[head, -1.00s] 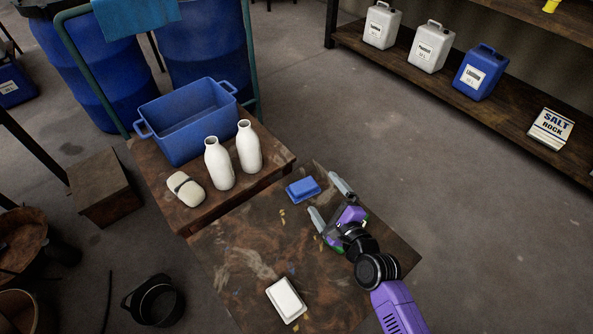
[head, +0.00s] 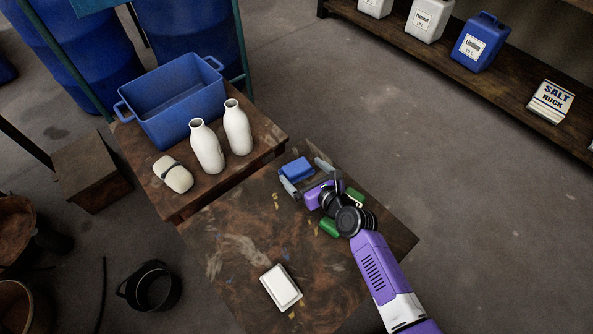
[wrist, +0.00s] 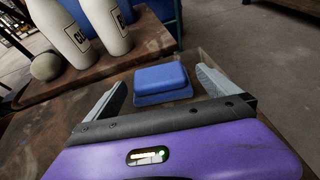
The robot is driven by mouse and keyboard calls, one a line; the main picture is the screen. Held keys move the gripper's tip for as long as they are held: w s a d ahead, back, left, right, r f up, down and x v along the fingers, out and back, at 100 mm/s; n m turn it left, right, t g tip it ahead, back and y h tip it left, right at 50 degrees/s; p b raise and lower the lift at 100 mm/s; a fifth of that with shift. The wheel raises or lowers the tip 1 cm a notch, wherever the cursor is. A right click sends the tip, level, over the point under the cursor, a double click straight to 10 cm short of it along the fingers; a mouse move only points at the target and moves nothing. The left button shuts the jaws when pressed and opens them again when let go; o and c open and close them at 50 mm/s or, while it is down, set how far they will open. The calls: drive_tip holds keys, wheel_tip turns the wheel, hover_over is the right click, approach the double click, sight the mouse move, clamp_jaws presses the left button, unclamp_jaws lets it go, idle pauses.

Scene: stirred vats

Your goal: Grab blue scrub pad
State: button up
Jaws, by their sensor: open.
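The blue scrub pad (head: 297,169) lies on the brown wooden table (head: 225,250), near its far edge. In the wrist view the pad (wrist: 162,83) sits ahead, between the lines of the two fingers. My gripper (head: 307,176) is open and empty, with one finger to each side of the pad's near end. In the wrist view the open fingers (wrist: 155,85) flank it with a gap on each side. I cannot tell whether either finger touches the pad.
A white block (head: 281,288) lies near the table's front. The table's middle is mostly bare.

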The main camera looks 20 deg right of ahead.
sight(297, 167)
drive_tip(key=b+x, duration=0.2)
drive_tip(key=x, duration=0.1)
drive_tip(key=shift+w+a+f, duration=0.15)
drive_tip(key=shift+w+a, duration=0.05)
drive_tip(key=shift+w, duration=0.15)
drive_tip(key=shift+w+f, duration=0.1)
drive_tip(key=shift+w, duration=0.45)
drive_tip(key=shift+c, duration=0.4)
drive_tip(key=c, duration=1)
